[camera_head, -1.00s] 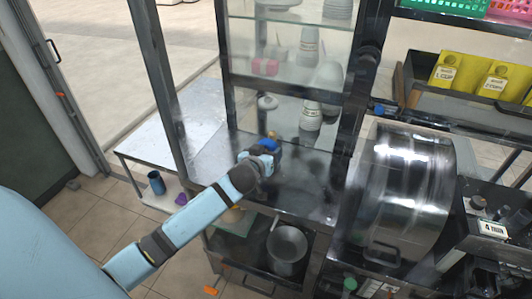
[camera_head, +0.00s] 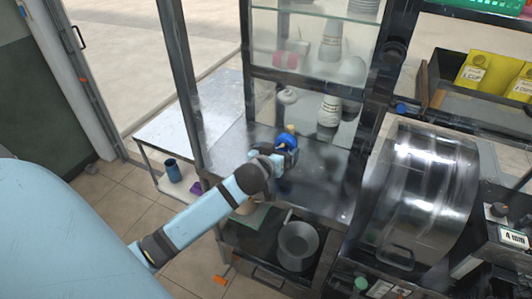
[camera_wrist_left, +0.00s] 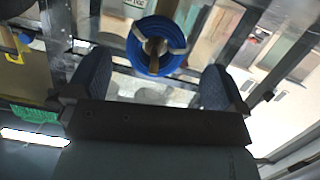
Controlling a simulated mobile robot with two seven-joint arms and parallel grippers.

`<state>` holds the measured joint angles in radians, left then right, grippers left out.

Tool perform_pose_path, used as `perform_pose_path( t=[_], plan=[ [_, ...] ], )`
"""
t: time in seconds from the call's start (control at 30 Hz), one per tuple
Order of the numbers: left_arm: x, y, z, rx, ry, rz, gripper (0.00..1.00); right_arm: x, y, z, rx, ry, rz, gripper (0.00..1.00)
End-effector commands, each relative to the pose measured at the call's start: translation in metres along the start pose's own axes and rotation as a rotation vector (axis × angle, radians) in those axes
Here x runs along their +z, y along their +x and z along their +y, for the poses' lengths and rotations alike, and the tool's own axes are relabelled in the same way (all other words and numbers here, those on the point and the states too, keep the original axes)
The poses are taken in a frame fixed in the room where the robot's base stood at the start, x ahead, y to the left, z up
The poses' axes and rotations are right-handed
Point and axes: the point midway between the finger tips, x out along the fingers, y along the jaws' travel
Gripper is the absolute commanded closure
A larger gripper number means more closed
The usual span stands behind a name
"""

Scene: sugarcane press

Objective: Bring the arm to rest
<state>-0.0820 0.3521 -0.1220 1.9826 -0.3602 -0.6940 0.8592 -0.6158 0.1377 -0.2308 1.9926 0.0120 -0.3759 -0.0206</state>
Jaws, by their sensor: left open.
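My left gripper (camera_head: 284,152) is at the end of my light blue arm, which reaches from the lower left to above the dark metal counter (camera_head: 318,190) of the glass-fronted cabinet. A blue round object with a tan top (camera_head: 289,138) stands at its fingertips. In the left wrist view, the fingers of my left gripper (camera_wrist_left: 154,80) are spread wide. The blue round object (camera_wrist_left: 158,62) shows between and beyond them, with a tan piece at its middle. I cannot tell whether a finger touches it. My right gripper is not in view.
Glass shelves (camera_head: 320,75) with white cone-shaped pieces rise behind the gripper. A steel drum machine (camera_head: 430,190) stands to the right. A grey pot (camera_head: 298,245) sits below the counter. A low table (camera_head: 190,125) and blue cup (camera_head: 173,171) are at left.

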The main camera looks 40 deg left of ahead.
Motion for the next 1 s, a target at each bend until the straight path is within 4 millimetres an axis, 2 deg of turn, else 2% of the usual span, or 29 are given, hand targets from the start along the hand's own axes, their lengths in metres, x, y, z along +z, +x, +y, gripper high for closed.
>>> perform_pose_path(
  t=[0.03,0.2,0.4,0.57,0.8,0.87,0.97,1.0],
  plan=[
    [0.003,-0.013,0.000,0.002,-0.002,-0.001,0.02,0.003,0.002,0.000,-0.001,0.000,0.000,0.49],
    [0.003,-0.052,0.000,0.001,-0.002,-0.001,0.02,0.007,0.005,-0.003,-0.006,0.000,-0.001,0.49],
    [0.001,-0.083,0.000,0.000,-0.001,-0.001,0.02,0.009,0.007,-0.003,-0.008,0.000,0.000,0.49],
    [0.000,-0.094,0.000,0.000,0.000,0.001,0.02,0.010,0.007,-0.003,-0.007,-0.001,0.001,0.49],
    [0.002,-0.095,0.001,0.002,0.004,-0.004,0.02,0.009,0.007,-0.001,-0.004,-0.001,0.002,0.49],
    [0.011,-0.096,0.003,0.013,0.017,-0.022,0.02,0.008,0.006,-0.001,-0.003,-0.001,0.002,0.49],
    [0.048,-0.103,0.014,0.065,0.071,-0.090,0.02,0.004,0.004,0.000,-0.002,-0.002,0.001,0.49],
    [0.069,-0.109,0.020,0.096,0.102,-0.127,0.02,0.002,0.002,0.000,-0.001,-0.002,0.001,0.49]
  ],
)
